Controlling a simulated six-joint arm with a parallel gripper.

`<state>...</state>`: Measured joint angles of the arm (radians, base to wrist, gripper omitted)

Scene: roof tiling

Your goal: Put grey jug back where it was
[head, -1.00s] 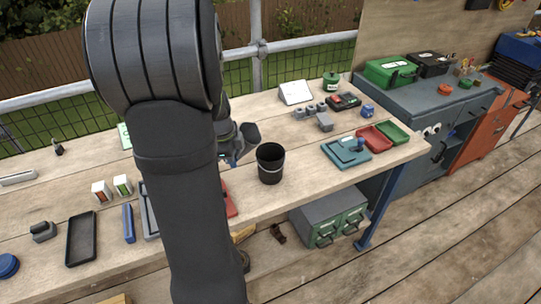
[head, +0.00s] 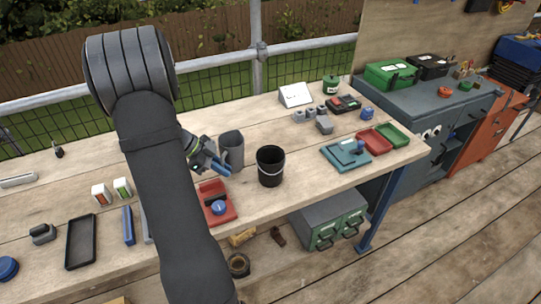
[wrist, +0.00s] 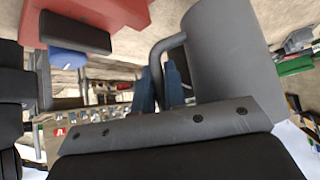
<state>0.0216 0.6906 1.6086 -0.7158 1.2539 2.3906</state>
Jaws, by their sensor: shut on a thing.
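The grey jug (head: 231,150) is upright at the bench's middle in the head view, just behind and left of a black bucket (head: 270,166). I cannot tell whether its base touches the bench. My gripper (head: 224,169) is at the jug's left side, with its blue fingertips shut on the handle. In the wrist view the jug (wrist: 225,55) fills the upper right, and its curved handle (wrist: 160,58) runs down between the blue fingers of the gripper (wrist: 160,88).
A red tray (head: 228,213) with a blue round item lies in front of the gripper. A teal tray (head: 336,152), a red tray (head: 374,140) and a green tray (head: 394,132) lie to the right. Small grey blocks (head: 324,125) stand behind. Bare wood lies behind the jug.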

